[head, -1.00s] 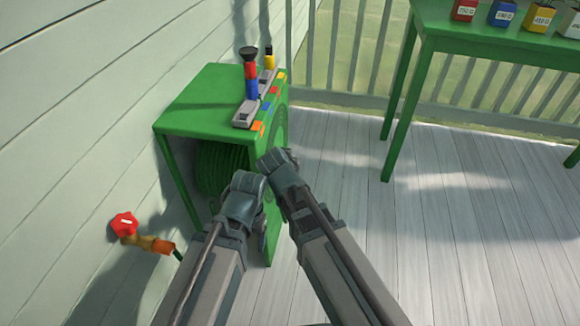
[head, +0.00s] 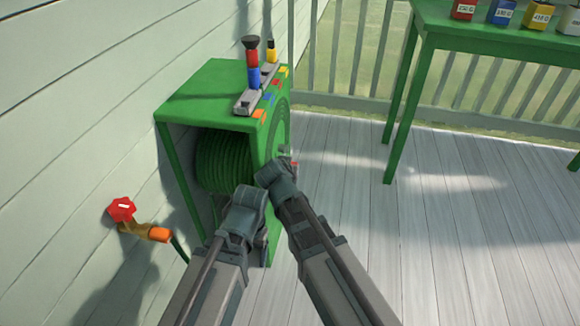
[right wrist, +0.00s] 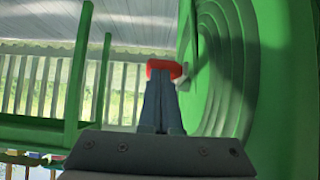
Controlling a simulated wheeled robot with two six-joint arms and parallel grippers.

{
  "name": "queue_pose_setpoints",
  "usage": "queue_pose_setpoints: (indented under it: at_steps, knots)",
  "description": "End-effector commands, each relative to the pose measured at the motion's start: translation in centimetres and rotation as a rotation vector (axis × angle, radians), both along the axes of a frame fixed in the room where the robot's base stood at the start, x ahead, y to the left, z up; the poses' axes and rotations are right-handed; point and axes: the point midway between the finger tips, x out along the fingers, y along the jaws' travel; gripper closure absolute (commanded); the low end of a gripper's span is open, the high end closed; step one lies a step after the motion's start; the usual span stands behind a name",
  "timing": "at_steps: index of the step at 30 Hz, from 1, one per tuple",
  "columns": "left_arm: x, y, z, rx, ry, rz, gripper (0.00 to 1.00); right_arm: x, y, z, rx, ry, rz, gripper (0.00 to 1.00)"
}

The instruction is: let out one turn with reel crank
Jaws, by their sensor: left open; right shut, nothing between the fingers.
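The green hose reel box (head: 200,92) stands against the wall, with green hose (head: 222,165) coiled inside. The reel's ringed disc is on its right side and fills the right of the right wrist view (right wrist: 228,70). A small red crank handle (head: 294,164) shows beside the disc, past my right wrist; it is clearer in the right wrist view (right wrist: 164,68). My right gripper (right wrist: 161,100) is shut and empty, its tips at the red handle; contact cannot be told. My left gripper (head: 262,240) is open, low beside the box, its fingers mostly hidden.
A red tap (head: 122,209) with an orange hose fitting (head: 159,235) is on the wall at left. A green table (head: 500,42) holds labelled pots. The plank floor (head: 450,240) at right is clear.

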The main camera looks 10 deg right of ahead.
Motion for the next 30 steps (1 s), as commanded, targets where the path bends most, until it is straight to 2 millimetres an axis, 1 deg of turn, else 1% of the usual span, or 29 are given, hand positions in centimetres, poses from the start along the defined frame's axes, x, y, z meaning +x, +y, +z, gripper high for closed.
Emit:
queue_pose_setpoints:
  at_steps: [1,3,11,19,22,30]
  knots:
    - [0.0,0.0,-1.1,0.000,0.000,0.001,0.24,-0.1,0.0,-1.1,0.000,0.001,0.000,1.00]
    - [0.0,0.0,-1.8,0.000,0.000,0.003,0.24,-0.2,0.0,-1.9,0.000,0.001,0.000,1.00]
    - [0.0,0.0,-4.5,0.000,-0.002,0.007,0.24,0.0,0.0,-4.5,0.001,0.001,-0.001,1.00]
    - [0.1,0.0,-6.9,-0.001,-0.003,0.006,0.24,0.9,-0.3,-7.0,0.000,0.001,0.000,1.00]
    - [0.1,0.0,-7.4,-0.001,-0.003,0.006,0.24,1.2,-0.4,-7.4,0.001,0.001,-0.001,1.00]
    - [0.1,0.0,-7.2,-0.001,-0.003,0.006,0.24,1.2,-0.4,-7.2,0.000,0.000,0.000,1.00]
